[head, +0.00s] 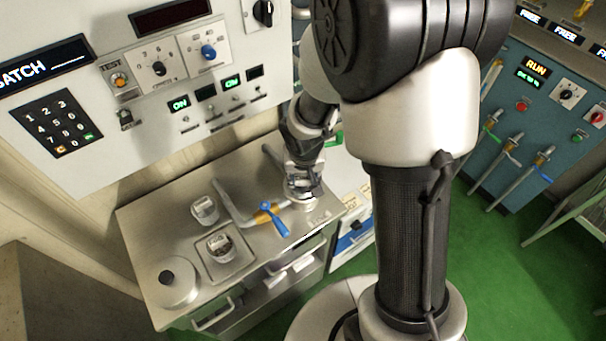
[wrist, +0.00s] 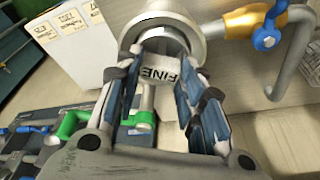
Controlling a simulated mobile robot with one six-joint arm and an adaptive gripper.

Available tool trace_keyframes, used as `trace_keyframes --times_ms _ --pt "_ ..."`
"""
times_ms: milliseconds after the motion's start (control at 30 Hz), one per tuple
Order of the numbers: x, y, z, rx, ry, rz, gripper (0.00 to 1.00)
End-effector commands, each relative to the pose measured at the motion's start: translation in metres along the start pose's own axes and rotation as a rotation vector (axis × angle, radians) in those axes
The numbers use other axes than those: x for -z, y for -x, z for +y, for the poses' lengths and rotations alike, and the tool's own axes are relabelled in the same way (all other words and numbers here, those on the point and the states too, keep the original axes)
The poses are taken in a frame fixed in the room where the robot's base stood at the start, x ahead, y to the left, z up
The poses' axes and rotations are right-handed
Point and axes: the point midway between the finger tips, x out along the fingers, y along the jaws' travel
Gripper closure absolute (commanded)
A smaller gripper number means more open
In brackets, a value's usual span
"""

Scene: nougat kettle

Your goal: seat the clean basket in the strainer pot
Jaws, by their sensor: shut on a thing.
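My gripper (head: 302,188) is over the back right of the steel counter. In the wrist view my gripper (wrist: 160,105) is shut on a pale tag marked FINE, which looks like the handle of a basket (wrist: 162,72). The basket's body is mostly hidden by the tag and fingers. The round metal strainer pot (wrist: 190,27) is directly beyond the tag, joined to a pipe. It also shows under my gripper in the head view (head: 302,203). The basket is at the pot's mouth; I cannot tell how deep it sits.
A yellow valve with a blue handle (head: 272,216) is on the pipe left of the pot. Two labelled baskets (head: 204,211) (head: 219,245) stand on the counter, the nearer in a square recess. A lidded pot (head: 177,282) is at front left. Control panels stand behind.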

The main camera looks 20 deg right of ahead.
Motion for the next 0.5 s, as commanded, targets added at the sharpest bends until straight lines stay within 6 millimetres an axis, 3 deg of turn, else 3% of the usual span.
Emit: trace_keyframes --times_ms 500 --pt "-0.0016 -0.0062 -0.0001 0.000 0.000 0.001 1.00"
